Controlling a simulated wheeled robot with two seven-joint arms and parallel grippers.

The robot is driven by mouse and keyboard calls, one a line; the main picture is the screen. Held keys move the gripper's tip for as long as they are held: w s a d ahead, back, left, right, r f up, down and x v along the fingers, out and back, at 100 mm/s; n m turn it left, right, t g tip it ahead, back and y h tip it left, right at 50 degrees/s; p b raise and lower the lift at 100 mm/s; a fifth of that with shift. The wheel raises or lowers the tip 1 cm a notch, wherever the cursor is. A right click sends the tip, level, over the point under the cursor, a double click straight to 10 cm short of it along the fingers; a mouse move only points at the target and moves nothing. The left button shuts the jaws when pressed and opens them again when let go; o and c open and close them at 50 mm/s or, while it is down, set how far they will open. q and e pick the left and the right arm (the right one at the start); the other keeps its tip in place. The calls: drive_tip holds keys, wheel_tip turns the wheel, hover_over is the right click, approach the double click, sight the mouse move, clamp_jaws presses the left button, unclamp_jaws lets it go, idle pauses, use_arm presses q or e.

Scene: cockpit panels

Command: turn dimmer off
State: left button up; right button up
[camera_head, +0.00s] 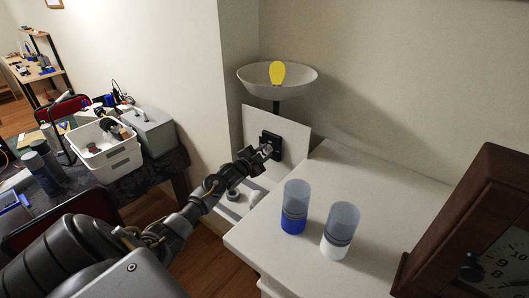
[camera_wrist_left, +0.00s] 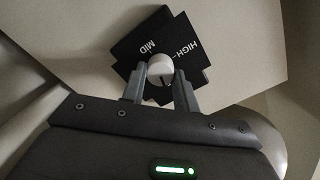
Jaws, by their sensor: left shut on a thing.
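The dimmer (camera_head: 271,140) is a black square plate on an upright white panel, below a lamp. In the left wrist view the dimmer plate (camera_wrist_left: 140,42) shows the words MID and HIGH in white. Its white round knob (camera_wrist_left: 160,67) with a dark mark sits between the fingers of my left gripper (camera_wrist_left: 160,90). My left gripper (camera_head: 266,150) is shut on the knob at the dimmer in the head view and hides part of it. The lamp's yellow bulb (camera_head: 277,73) stands in a white bowl shade (camera_head: 300,88). My right gripper is not in view.
A white table (camera_head: 300,265) holds two grey-topped cylinders, one with a blue base (camera_head: 293,210) and one with a white base (camera_head: 339,235). A brown wooden clock (camera_head: 480,210) stands at the right. A white bin (camera_head: 107,158) stands on a dark table at left.

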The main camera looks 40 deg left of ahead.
use_arm(q)
drive_tip(key=shift+n, duration=1.2)
drive_tip(key=o, duration=1)
drive_tip(key=shift+p, duration=0.3)
drive_tip(key=shift+c, duration=0.2)
drive_tip(key=s+b, duration=0.2)
drive_tip(key=s, duration=0.8)
drive_tip(key=shift+s+r, duration=0.4)
